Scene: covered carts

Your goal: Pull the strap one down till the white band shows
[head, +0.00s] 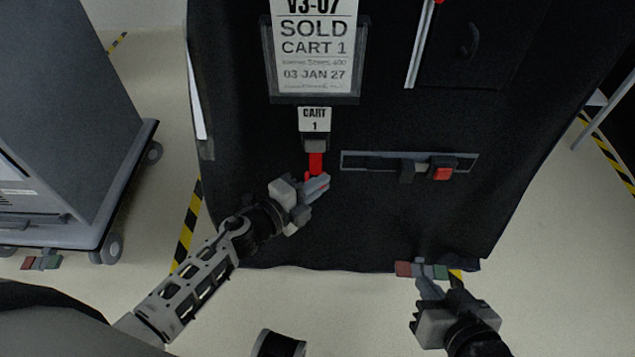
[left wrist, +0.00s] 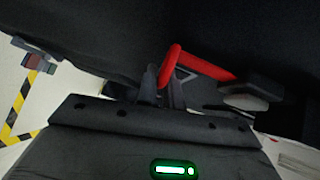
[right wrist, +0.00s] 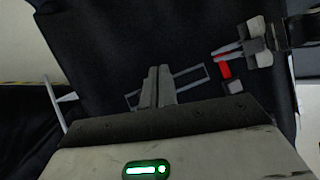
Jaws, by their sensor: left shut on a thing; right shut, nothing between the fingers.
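The red strap (head: 316,162) hangs from a grey buckle (head: 315,145) below the "CART 1" tag (head: 314,119) on the black cart cover. My left gripper (head: 317,186) is shut on the lower end of the strap, just under the buckle. In the left wrist view the strap (left wrist: 205,66) runs from my fingers (left wrist: 160,88) to the buckle (left wrist: 250,92). The part that shows is all red; my fingers hide some of it. My right gripper (head: 430,287) is shut and empty, low at the right near the cover's bottom edge. It also shows in the right wrist view (right wrist: 158,85).
A rail (head: 375,160) with a dark block and a red block (head: 441,173) is right of the strap. A sign holder (head: 366,60) sits above. A red, grey and green piece (head: 422,270) is by the right gripper. Another cart (head: 75,120) stands at left.

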